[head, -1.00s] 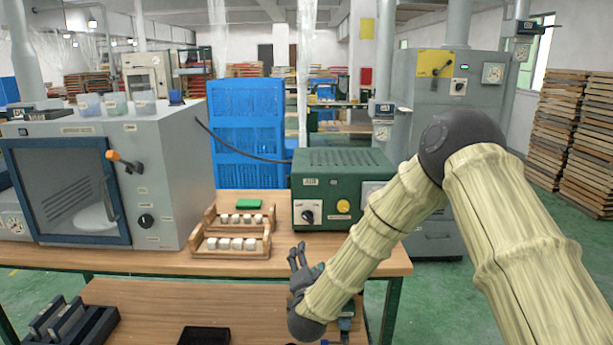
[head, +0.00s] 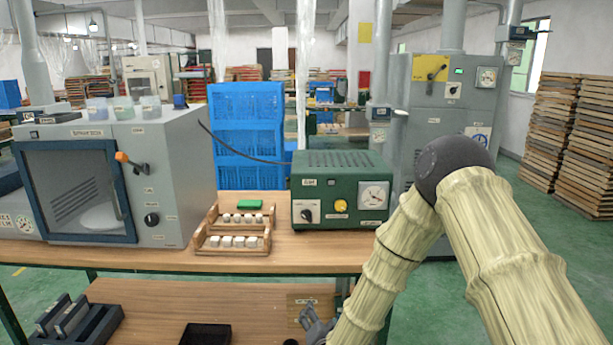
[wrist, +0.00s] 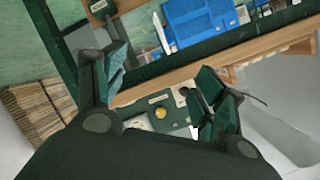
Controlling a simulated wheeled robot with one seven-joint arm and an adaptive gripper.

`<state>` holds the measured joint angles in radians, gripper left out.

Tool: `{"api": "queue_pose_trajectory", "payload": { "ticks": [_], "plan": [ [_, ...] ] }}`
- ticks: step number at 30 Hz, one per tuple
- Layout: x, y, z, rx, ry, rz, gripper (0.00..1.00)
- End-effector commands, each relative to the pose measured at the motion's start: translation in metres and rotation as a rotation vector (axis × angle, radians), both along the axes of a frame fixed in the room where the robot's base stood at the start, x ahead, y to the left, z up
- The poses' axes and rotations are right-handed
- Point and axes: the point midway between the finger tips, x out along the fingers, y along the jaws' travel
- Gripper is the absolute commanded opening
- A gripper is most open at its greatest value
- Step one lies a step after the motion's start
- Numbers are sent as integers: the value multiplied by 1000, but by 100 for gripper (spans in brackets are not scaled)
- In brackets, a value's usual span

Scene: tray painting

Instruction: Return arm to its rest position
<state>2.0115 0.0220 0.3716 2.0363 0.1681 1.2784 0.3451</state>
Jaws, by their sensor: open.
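My arm comes in from the right in the head view, bent at a dark elbow joint, with its forearm pointing down to the left.
A green control box (head: 340,190) and wooden racks (head: 232,228) of pale blocks stand on the bench (head: 150,260). A grey cabinet (head: 170,170) is at left. A black tray (head: 205,334) lies on the lower shelf (head: 150,295).

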Motion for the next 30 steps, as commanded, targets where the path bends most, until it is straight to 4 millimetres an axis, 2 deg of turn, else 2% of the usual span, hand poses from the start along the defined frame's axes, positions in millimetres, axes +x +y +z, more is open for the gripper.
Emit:
{"api": "queue_pose_trajectory", "payload": {
  "ticks": [3,8,9,11,15,19,24,27,30],
  "plan": [
    [-40,-19,-43,-72,125,45,71],
    [-107,-50,-100,-174,316,122,71],
    [-126,-58,-112,-198,365,142,71],
    [-154,-70,-129,-231,436,171,71],
    [-223,-98,-161,-302,603,243,71],
    [-290,-125,-181,-358,760,312,71],
    [-378,-158,-191,-415,958,404,71],
    [-421,-173,-191,-435,1052,448,71],
    [-450,-183,-189,-448,1117,480,71]
  ]
}}
